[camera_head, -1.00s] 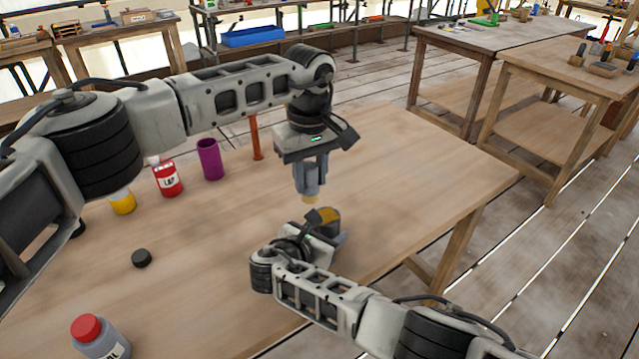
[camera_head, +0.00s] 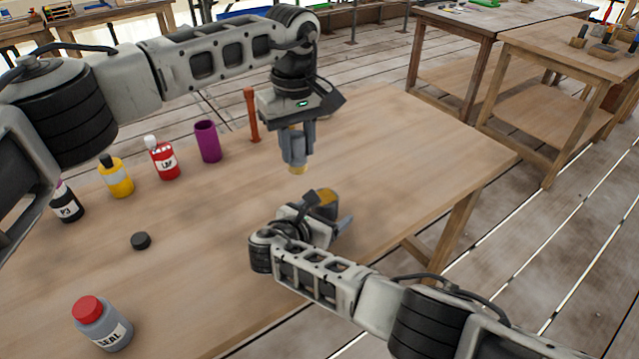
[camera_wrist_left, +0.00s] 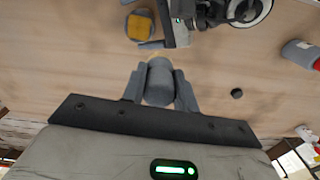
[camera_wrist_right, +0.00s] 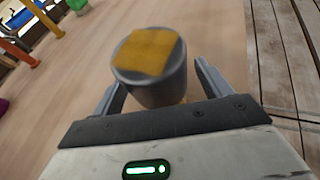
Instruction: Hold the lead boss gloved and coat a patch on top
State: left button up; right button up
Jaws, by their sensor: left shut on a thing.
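The lead boss is a dark grey cylinder (camera_wrist_right: 155,92) with an amber-yellow square patch on its flat top. In the right wrist view it stands between the fingers of my right gripper (camera_wrist_right: 162,92), which look spread, with a visible gap on the right side. In the head view the boss (camera_head: 325,205) is partly hidden by my right gripper. My left gripper (camera_head: 298,148) is shut on a grey cylindrical tool (camera_wrist_left: 158,80) with a pale yellow tip. The tool hangs tip-down above the table, a little above and to the left of the boss in the head view.
On the wooden table (camera_head: 400,170) stand a SEAL bottle with red cap (camera_head: 102,325), a black puck (camera_head: 141,241), a P3 bottle (camera_head: 67,203), a yellow bottle (camera_head: 115,178), a red bottle (camera_head: 163,160), a purple cup (camera_head: 207,142) and an orange post (camera_head: 251,115).

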jog(key=v, duration=1.2)
jog(key=shift+s+f, duration=0.1)
jog(key=shift+s, duration=0.05)
